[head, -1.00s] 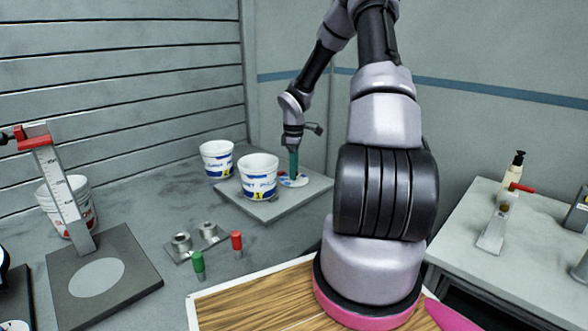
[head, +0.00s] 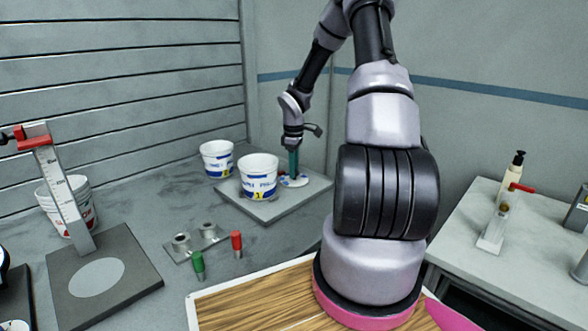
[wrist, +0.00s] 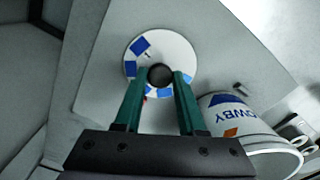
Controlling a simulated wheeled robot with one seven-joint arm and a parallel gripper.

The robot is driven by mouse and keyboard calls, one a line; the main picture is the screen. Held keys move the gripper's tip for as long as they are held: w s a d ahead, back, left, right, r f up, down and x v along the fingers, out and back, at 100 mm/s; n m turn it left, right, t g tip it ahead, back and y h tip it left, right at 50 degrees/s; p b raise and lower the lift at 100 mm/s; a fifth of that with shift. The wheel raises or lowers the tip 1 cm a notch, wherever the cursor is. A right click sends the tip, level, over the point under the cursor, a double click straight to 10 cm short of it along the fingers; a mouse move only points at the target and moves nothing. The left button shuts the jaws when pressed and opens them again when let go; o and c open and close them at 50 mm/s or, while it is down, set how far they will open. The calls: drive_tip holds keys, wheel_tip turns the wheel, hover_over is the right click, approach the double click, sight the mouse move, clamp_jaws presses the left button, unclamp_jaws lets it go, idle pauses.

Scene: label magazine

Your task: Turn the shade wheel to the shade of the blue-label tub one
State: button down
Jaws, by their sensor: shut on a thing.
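The shade wheel (wrist: 172,52) is a white disc with blue patches around its rim and a dark knob (wrist: 160,76) at its centre. In the head view the wheel (head: 301,181) lies on a grey plate at the back. My gripper (wrist: 160,82), with green fingers, points down over the wheel and is shut on the knob. It also shows in the head view (head: 293,172). A blue-label tub (head: 258,178) stands on the plate just left of the wheel. Another blue-label tub (head: 216,159) stands behind it. The fingers cover part of the wheel.
The grey plate (head: 262,213) has bare room in front. A metal holder (head: 196,243) with a green peg (head: 198,264) and a red peg (head: 237,243) stands nearer. A red-label tub (head: 80,200) is behind a slanted gauge (head: 65,190) at left. A side table (head: 465,240) is at right.

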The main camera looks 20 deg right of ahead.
drive_tip(key=m, duration=0.4)
drive_tip(key=shift+m, duration=2.1)
drive_tip(key=c, duration=0.5)
unclamp_jaws()
drive_tip(key=shift+r, duration=0.1)
wheel_tip(320, 180, up, 11)
